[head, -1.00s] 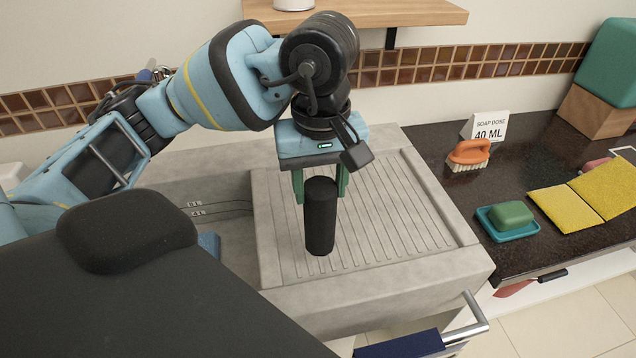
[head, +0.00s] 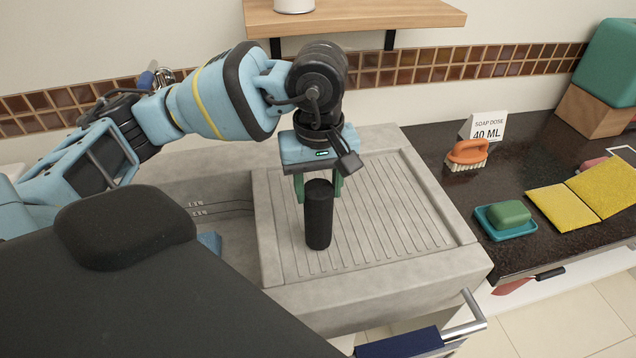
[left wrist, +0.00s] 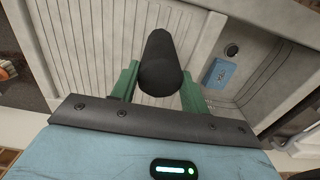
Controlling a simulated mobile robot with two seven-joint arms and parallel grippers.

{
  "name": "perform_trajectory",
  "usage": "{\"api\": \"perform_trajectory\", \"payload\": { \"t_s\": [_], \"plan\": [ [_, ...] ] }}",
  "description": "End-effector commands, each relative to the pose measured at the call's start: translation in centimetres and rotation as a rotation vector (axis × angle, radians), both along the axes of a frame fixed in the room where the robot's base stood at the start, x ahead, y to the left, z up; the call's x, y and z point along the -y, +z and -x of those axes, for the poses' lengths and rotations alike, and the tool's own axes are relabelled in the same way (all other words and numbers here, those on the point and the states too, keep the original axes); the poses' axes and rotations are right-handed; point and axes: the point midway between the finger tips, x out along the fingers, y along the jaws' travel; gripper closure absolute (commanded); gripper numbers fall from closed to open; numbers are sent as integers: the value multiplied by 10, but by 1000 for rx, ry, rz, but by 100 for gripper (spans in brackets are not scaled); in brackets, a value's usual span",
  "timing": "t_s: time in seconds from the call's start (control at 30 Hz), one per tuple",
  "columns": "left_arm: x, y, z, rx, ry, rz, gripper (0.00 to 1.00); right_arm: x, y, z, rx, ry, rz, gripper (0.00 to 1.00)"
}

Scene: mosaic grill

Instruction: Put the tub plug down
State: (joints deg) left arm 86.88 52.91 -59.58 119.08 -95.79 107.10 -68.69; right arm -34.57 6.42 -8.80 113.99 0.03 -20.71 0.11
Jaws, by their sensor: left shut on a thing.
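The tub plug is a black upright cylinder (head: 319,215) over the ribbed drainboard (head: 390,213) of the grey stone sink. My left gripper (head: 319,188) comes down from above with its green fingers on either side of the plug's upper part, shut on it. In the left wrist view the plug (left wrist: 160,65) sits between the green fingers. I cannot tell whether its lower end touches the drainboard. My right gripper is not in view.
The sink basin, with level marks (head: 197,207) on its wall, lies left of the drainboard. On the dark counter at right are an orange brush (head: 467,153), green soap on a teal dish (head: 508,235), yellow cloths (head: 565,208) and a soap dose card (head: 488,126). The drainboard around the plug is clear.

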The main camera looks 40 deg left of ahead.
Motion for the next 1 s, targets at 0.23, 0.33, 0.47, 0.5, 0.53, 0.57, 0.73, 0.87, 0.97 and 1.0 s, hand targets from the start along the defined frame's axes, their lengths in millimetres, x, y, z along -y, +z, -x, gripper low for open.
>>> {"api": "perform_trajectory", "payload": {
  "t_s": [0.23, 0.33, 0.47, 0.5, 0.53, 0.57, 0.73, 0.87, 0.97, 1.0],
  "plan": [
    [0, -4, 0, -1, 0, 0, 50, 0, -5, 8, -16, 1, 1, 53],
    [0, -3, 0, 0, 0, 0, 37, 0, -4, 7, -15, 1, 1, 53],
    [0, -3, 0, 0, 1, 0, 33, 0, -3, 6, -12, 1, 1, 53],
    [0, -3, 0, 0, 1, 0, 33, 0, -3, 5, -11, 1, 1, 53],
    [0, -3, 0, 0, 1, 0, 33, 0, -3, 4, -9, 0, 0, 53],
    [0, -3, 0, 0, 1, 0, 33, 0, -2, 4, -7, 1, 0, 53],
    [0, 3, 0, 3, 1, 0, 33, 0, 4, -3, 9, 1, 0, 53],
    [0, 18, -1, 3, 1, 1, 33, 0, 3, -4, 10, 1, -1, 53],
    [1, 37, -1, 4, 0, 1, 33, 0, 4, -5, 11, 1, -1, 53],
    [1, 45, -1, 6, 0, 2, 33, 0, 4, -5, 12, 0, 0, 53]
  ]
}}
